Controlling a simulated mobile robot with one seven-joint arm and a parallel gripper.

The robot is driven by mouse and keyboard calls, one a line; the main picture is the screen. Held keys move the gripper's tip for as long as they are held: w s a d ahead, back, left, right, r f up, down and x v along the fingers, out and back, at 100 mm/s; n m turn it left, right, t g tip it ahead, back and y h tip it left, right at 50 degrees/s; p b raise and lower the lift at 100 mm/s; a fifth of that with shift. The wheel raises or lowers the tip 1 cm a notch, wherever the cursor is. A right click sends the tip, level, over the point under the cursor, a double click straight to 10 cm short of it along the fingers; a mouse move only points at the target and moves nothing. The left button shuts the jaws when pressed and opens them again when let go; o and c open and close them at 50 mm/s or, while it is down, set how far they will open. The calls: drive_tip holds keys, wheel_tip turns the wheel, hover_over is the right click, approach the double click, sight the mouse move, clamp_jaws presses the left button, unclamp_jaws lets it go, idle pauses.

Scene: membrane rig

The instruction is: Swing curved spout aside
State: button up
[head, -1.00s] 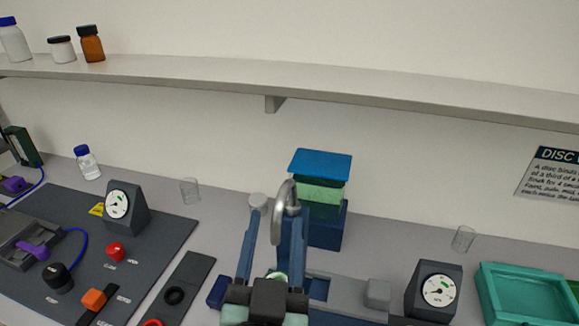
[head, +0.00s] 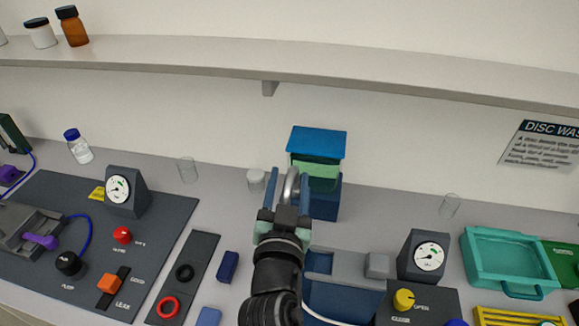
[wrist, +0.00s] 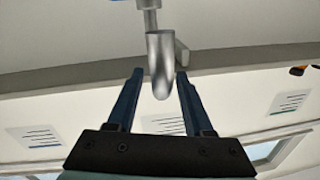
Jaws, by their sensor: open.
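The curved spout (head: 291,183) is a grey metal hook-shaped tube at the middle of the bench in the head view, partly hidden by my gripper. My gripper (head: 288,172) is open, with its two blue fingers on either side of the spout. In the wrist view the spout (wrist: 159,70) hangs down between the fingertips of my gripper (wrist: 156,72), with a visible gap on each side. I cannot tell how deep the spout sits between the fingers.
A blue-lidded stack (head: 316,150) stands just behind the spout. A gauge (head: 425,257) and a teal tray (head: 510,262) stand to the right. A shelf (head: 270,70) runs above the bench.

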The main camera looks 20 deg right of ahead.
drive_tip(key=shift+x, duration=0.85)
clamp_jaws()
drive_tip(key=shift+a, duration=0.15)
